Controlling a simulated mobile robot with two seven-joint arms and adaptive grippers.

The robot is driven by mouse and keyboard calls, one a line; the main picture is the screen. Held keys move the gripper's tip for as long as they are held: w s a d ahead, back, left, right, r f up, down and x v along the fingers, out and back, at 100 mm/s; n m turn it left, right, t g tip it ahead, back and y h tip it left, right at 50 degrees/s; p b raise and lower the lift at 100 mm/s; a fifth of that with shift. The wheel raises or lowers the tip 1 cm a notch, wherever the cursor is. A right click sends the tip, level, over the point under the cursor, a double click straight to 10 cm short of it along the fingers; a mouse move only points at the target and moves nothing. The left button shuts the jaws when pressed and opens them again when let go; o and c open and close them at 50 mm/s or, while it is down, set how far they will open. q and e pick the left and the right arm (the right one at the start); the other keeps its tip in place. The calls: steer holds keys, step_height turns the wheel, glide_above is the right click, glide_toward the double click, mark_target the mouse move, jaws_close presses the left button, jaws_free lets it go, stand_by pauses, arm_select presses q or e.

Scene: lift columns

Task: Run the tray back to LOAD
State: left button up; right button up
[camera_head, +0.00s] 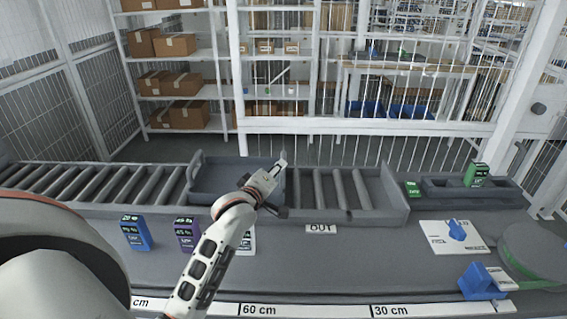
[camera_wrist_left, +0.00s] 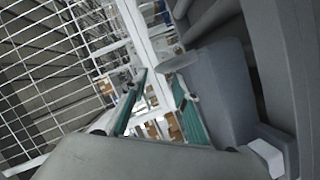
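The grey tray (camera_head: 225,178) stands on the roller conveyor, left of the OUT label (camera_head: 321,229). It has raised end walls, and its visible floor looks empty. My left gripper (camera_head: 278,172) is at the tray's right end, and my arm hides part of the tray's front. In the left wrist view the gripper (camera_wrist_left: 160,84) has its teal-padded fingers apart with nothing seen between them. A grey panel (camera_wrist_left: 218,85), seemingly the tray's end wall, stands just right of the right finger. I cannot tell whether they touch. My right gripper is not in view. No LOAD label shows.
Bare rollers (camera_head: 95,183) run left of the tray, and a short bare stretch (camera_head: 340,190) lies right of it up to an end stop (camera_head: 396,192). Blue (camera_head: 135,232) and purple (camera_head: 186,233) boxes stand in front. A white pad (camera_head: 440,240) bears a blue piece.

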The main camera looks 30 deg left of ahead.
arm_select(q)
steer(key=x, duration=0.7)
steer(key=shift+w+a+f, duration=0.15)
steer(key=shift+w, duration=0.2)
steer(key=shift+c, duration=0.5)
jaws_close()
